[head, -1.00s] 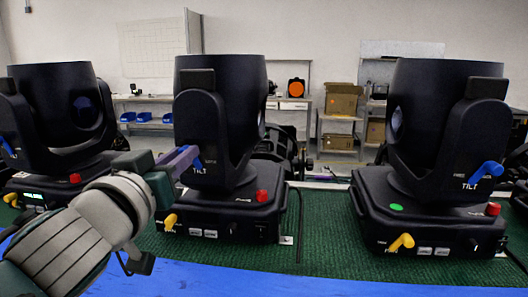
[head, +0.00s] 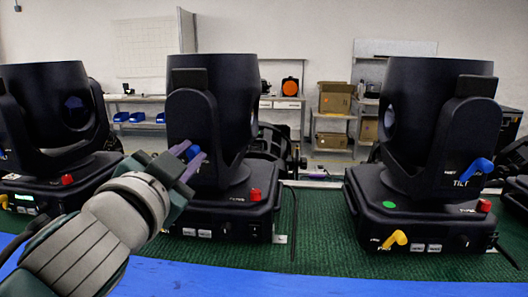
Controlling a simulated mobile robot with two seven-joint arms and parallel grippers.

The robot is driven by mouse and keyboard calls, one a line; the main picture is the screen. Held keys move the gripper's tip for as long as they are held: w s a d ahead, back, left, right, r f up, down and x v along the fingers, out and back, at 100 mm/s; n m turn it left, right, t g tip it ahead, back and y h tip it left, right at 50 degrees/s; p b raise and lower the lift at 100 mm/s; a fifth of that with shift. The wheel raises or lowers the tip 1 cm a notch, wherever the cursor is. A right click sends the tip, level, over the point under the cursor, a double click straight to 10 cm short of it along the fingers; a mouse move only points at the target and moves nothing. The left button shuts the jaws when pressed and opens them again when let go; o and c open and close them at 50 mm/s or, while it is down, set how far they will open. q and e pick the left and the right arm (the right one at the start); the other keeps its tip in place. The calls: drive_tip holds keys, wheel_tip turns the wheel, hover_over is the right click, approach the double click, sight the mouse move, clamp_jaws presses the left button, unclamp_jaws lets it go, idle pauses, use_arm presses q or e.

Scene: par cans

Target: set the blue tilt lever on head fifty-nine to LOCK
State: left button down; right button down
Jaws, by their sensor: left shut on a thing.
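Three black moving heads stand in a row, and I cannot read a number fifty-nine on any of them. My left gripper (head: 190,162) reaches the yoke of the middle head (head: 213,110). Its purple fingers are shut on that head's blue tilt lever (head: 193,153). Only part of the lever shows between the fingers, and the gripper hides the label by it. The right head (head: 440,110) has its own blue tilt lever (head: 476,171), slanting up to the right beside the word TILT. My right gripper is not in view.
The left head (head: 50,105) stands close to my left arm. Yellow levers (head: 395,240) and red knobs (head: 484,206) sit on the bases. Green matting (head: 318,230) between the middle and right heads is mostly clear, with a thin cable. Shelves with boxes (head: 335,97) stand behind.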

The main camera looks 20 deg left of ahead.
use_arm(q)
drive_tip(key=shift+d+m, duration=0.2)
drive_tip(key=shift+m, duration=0.6)
drive_tip(key=shift+f, duration=0.1)
drive_tip(key=c, duration=0.8)
unclamp_jaws()
drive_tip(key=shift+b+v, duration=0.85)
drive_tip(key=shift+v, duration=4.1)
